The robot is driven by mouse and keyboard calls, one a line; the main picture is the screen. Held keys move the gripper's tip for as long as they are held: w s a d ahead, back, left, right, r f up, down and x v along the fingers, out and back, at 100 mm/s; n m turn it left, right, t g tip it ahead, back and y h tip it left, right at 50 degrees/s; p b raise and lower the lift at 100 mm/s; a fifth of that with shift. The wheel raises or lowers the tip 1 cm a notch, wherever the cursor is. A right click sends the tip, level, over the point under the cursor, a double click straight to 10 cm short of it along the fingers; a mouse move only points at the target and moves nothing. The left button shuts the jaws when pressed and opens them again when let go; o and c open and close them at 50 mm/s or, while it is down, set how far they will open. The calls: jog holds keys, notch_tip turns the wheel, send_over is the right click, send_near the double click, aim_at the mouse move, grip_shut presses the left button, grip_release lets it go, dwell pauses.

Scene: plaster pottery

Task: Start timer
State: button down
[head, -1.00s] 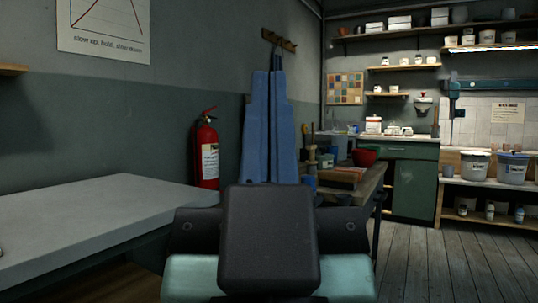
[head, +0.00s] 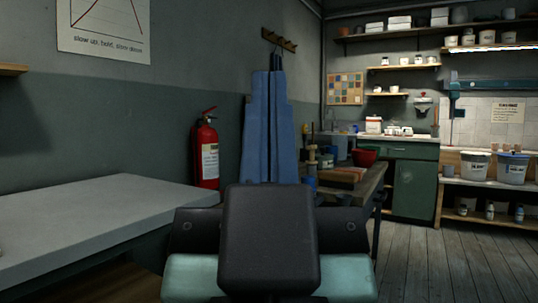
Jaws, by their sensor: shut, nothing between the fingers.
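No timer can be made out in the head view. My gripper is not in view. Only a dark block and teal parts of my own arm or body show at the bottom centre, and they hide the floor behind them.
A grey-topped table (head: 90,215) fills the lower left. A red fire extinguisher (head: 207,155) and blue aprons (head: 268,125) hang by the wall. A workbench (head: 362,190) with a red bowl (head: 364,158) stands behind my arm. White tubs (head: 474,165) sit on shelving. Open wooden floor (head: 450,265) lies at right.

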jog(key=shift+r, duration=0.1)
notch_tip(320, 180, up, 45)
jog(key=p, duration=4.5)
